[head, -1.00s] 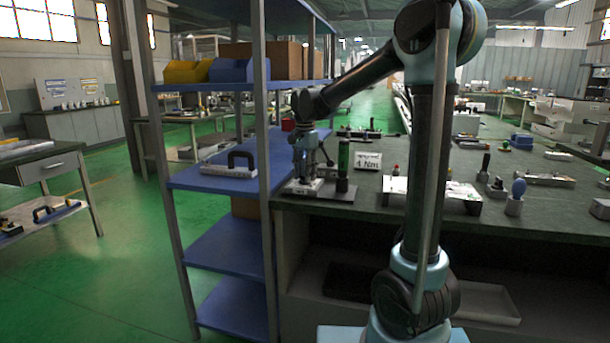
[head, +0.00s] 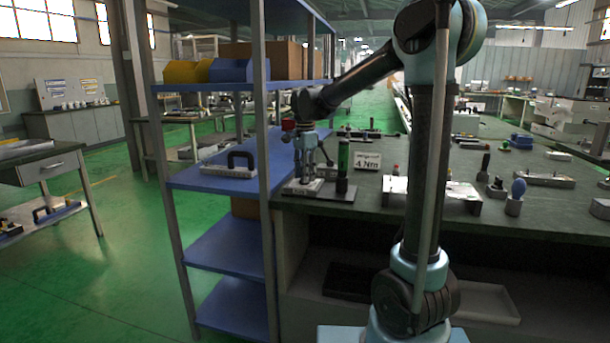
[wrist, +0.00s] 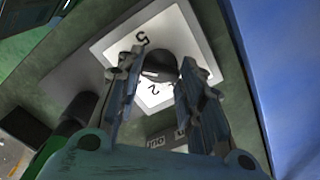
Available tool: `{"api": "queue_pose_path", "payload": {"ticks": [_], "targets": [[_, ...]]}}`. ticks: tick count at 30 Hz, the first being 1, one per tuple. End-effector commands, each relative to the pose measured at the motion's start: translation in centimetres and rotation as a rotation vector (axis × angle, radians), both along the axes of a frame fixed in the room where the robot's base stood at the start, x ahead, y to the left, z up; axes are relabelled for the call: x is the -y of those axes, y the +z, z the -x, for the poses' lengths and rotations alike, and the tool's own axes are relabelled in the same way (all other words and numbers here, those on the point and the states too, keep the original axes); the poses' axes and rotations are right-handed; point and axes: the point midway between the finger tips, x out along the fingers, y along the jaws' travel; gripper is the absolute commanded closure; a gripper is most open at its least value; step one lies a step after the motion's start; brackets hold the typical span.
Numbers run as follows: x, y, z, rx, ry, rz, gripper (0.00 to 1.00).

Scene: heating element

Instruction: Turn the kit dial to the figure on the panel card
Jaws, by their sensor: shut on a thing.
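The kit dial is a dark round knob (wrist: 157,66) on a white square plate (wrist: 113,42) with figures around it; 5 and 2 can be read in the wrist view. My gripper (wrist: 163,64) is shut on the knob, one finger on each side; it also shows from above the kit in the head view (head: 306,176). The other figures and the knob's pointer are hidden or too small to tell. The panel card (head: 367,161) is white and reads 4 Nm; it stands right of the kit.
The kit's grey base (head: 330,194) sits at the bench's left end, with a dark green upright cylinder (head: 343,160) close right of my gripper. A blue shelf unit (head: 215,181) stands to the left. Other fixtures, including a pale box (head: 460,193), stand further right on the bench.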

Motion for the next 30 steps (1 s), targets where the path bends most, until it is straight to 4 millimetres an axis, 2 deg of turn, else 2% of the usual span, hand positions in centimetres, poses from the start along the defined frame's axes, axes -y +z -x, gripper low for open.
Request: {"api": "queue_pose_path", "payload": {"ticks": [2, 3, 5, 6, 16, 20, 23, 30], "targets": [[0.0, 0.0, -0.2, 0.003, 0.0, -0.001, 0.89], [0.0, 0.0, -0.2, 0.003, 0.0, -0.001, 0.61], [0.0, 0.0, -0.1, 0.003, 0.0, -0.001, 0.47], [0.0, 0.0, -0.1, 0.002, 0.0, 0.0, 0.45], [0.0, 0.1, 0.0, 0.001, 0.001, -0.001, 0.45], [0.0, 0.9, 0.0, 0.001, 0.001, -0.001, 0.45], [0.0, 2.2, 0.0, 0.001, 0.001, -0.001, 0.45], [0.0, 6.8, -0.1, 0.001, 0.001, -0.001, 0.45]]}}
